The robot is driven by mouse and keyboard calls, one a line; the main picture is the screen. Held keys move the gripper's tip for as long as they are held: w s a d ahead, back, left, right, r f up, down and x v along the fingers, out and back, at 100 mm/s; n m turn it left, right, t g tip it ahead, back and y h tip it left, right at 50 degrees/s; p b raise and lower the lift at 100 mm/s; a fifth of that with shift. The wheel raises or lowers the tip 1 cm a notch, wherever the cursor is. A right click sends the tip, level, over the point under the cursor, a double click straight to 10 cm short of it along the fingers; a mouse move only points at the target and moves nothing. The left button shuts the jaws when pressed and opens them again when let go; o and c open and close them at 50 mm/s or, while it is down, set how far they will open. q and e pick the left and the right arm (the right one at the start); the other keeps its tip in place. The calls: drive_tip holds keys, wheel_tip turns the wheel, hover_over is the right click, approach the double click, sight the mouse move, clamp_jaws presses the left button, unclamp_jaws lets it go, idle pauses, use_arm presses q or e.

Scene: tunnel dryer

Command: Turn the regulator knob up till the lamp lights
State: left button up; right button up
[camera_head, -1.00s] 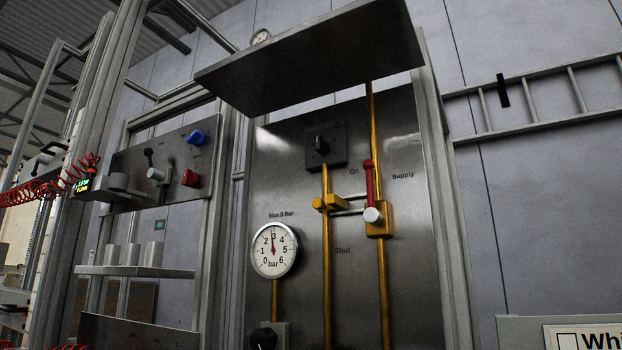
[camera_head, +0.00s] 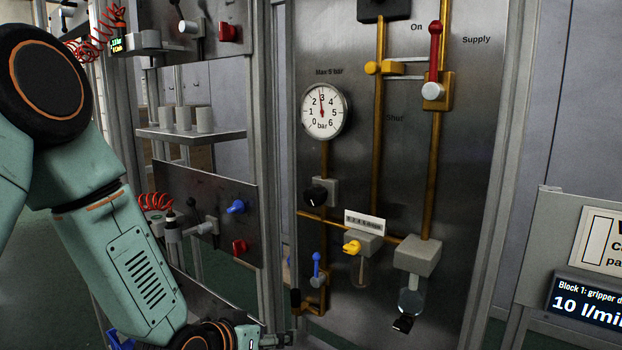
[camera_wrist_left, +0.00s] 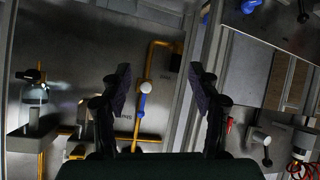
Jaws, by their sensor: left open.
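The regulator knob appears to be the black knob (camera_head: 316,195) on a grey block, below the round white gauge (camera_head: 324,111) on the steel panel. The gauge needle points up near 3 bar. I cannot pick out a lit lamp. My left arm comes in from the left; its gripper (camera_head: 277,341) is low at the bottom edge, below and left of the knob, and partly cut off. In the left wrist view the gripper (camera_wrist_left: 162,100) is open and empty, with a blue lever (camera_wrist_left: 142,103) beyond its fingers. The knob is not clear there. My right gripper is not in view.
A metal frame post (camera_head: 277,150) stands left of the panel. A shelf (camera_head: 190,136) holds grey cups.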

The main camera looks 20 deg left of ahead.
use_arm(q)
drive_tip(key=w+r+m+t+h+p, duration=0.1)
drive_tip(key=w+r+t+p, duration=0.3)
drive_tip(key=r, duration=1.2)
drive_tip(key=m+t+h+b, duration=0.1)
drive_tip(key=m+t+h, duration=0.1)
drive_tip(key=m+h, duration=0.1)
approach(310, 198)
drive_tip(key=w, duration=0.3)
drive_tip(key=x, duration=0.3)
drive_tip(key=d+p+x, duration=0.1)
drive_tip(key=x, duration=0.2)
drive_tip(key=shift+s+d+r, duration=0.1)
drive_tip(key=shift+r, duration=0.1)
drive_tip(key=shift+w+d+f, duration=0.1)
drive_tip(key=shift+w+f, duration=0.05)
drive_tip(key=shift+w, duration=0.5)
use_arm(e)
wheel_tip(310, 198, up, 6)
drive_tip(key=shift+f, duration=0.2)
use_arm(q)
drive_tip(key=shift+s, duration=0.1)
